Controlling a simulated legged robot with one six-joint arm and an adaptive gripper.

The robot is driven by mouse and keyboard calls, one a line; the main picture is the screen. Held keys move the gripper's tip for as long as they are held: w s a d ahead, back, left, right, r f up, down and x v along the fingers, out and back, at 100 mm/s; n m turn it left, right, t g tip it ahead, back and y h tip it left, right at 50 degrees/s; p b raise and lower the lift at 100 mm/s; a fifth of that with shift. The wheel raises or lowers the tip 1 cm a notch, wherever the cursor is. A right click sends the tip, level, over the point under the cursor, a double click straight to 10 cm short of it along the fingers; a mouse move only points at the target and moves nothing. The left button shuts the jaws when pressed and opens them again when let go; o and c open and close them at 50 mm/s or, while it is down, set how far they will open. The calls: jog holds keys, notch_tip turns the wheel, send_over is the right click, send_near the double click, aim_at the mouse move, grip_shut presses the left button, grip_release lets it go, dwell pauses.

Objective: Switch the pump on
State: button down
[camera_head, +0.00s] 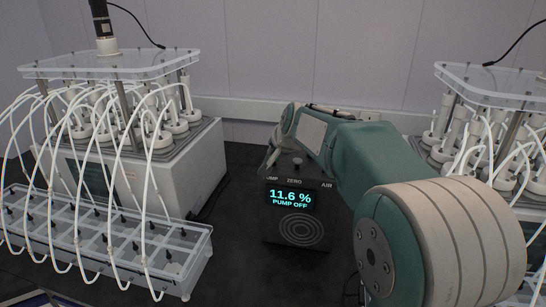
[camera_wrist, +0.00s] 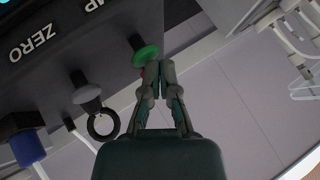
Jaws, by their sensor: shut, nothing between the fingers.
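The pump unit is a dark box (camera_head: 297,235) in the middle of the head view, and its screen (camera_head: 291,199) reads "11.6 %" and "PUMP OFF". Its top edge carries the labels PUMP, ZERO and AIR, with PUMP partly hidden by my arm. In the wrist view a green knob (camera_wrist: 146,53) stands by the partly cut-off PUMP label. A grey knob (camera_wrist: 86,92) stands by ZERO. My gripper (camera_wrist: 159,66) is shut and empty, its fingertips right beside the green knob; I cannot tell whether they touch. A small red spot shows between them.
A reactor rack with white tubes (camera_head: 150,165) stands left, with a clear tray (camera_head: 185,283) in front. Another rack (camera_head: 495,85) stands right, behind my arm. Dark bench lies around the unit.

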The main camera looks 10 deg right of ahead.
jog(key=shift+f, duration=0.55)
dwell(0.4)
jog(key=shift+r, duration=1)
jog(key=shift+r, duration=0.15)
jog(key=shift+r, duration=2.85)
